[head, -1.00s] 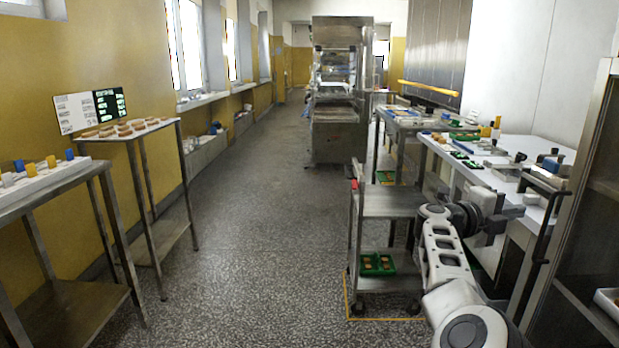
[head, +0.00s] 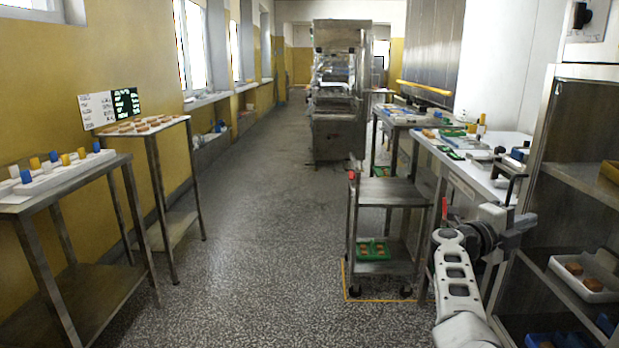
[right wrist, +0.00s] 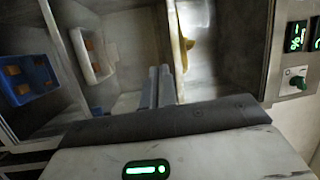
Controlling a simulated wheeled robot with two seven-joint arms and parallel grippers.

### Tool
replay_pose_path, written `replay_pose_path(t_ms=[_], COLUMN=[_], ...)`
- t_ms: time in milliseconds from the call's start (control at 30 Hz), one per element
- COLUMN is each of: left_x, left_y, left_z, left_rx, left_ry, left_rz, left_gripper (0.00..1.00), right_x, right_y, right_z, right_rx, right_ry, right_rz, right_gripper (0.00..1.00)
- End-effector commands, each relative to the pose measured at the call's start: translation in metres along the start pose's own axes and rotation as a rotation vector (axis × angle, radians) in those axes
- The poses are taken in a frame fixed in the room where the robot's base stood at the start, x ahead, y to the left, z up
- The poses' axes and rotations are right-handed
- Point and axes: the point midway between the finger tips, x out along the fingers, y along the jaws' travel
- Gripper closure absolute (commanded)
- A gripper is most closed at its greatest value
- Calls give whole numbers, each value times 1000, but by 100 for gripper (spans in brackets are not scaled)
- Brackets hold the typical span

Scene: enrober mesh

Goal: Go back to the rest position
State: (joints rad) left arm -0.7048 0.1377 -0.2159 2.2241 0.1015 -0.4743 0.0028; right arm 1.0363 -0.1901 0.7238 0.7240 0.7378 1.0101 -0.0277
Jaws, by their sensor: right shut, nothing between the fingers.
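My right arm comes in at the lower right of the head view, bent, with its right gripper (head: 524,221) pointing right in front of the open cabinet. In the right wrist view the two grey fingers (right wrist: 155,86) lie side by side, shut, with nothing held. They point toward the cabinet shelves and look apart from the trays there. My left gripper and arm are in neither view.
The open cabinet (head: 570,125) stands close on the right, holding a white tray (head: 592,285). A steel cart (head: 392,190) stands ahead of my right arm. Work tables line the right; a table (head: 70,185) stands left. The middle floor (head: 270,240) is clear.

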Motion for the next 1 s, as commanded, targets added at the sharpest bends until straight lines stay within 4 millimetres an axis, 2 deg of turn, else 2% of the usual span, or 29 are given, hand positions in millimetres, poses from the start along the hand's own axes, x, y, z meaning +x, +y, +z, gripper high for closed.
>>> replay_pose_path(t_ms=[267, 367, 467, 567, 667, 767, 900, 1000], left_x=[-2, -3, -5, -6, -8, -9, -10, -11], left_y=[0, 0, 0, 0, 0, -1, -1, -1], left_z=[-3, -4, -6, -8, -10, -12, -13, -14], left_rx=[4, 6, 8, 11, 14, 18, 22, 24], left_ry=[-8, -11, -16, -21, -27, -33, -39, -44], left_rz=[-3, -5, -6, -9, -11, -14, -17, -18], left_gripper=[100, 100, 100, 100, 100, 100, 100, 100], right_x=[8, 2, -18, -58, -115, -181, -269, -321], right_y=[23, 33, 46, 69, 99, 132, 171, 189], right_z=[-20, -26, -31, -35, -45, -66, -113, -153], right_rx=[-187, -288, -429, -608, -788, -952, -1135, -1229], right_ry=[-124, -208, -336, -522, -735, -956, -1243, -1417], right_rz=[-212, -308, -426, -553, -657, -732, -790, -806], right_gripper=[100, 100, 100, 100, 100, 100, 100, 100])
